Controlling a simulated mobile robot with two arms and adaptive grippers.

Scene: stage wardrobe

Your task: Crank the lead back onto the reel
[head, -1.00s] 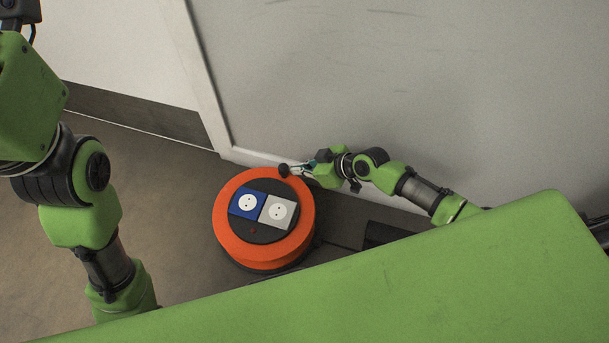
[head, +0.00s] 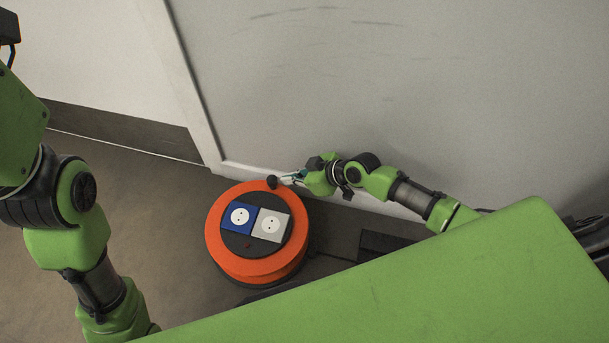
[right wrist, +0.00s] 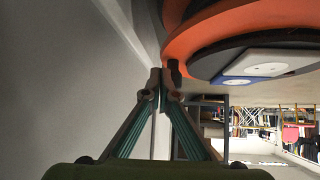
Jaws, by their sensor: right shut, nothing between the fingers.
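The cable reel (head: 213,243) is an orange drum with a dark top plate, lying flat on the floor. The plate carries a blue socket and a pale grey socket. A dark crank knob (head: 272,182) stands at the rim's far side. My right gripper (head: 286,179) has its tips at this knob; it is shut with nothing between the fingers. In the right wrist view the closed fingertips (right wrist: 161,85) are close to the orange reel (right wrist: 205,32). I cannot make out the lead. My left arm crosses the left side; its gripper is out of view.
A pale grey wall panel (head: 400,80) stands close behind the reel and my right arm. A white wall (head: 100,50) with a dark skirting is at the back left. The floor (head: 150,200) left of the reel is clear. The right wrist view shows distant clothes racks (right wrist: 295,135).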

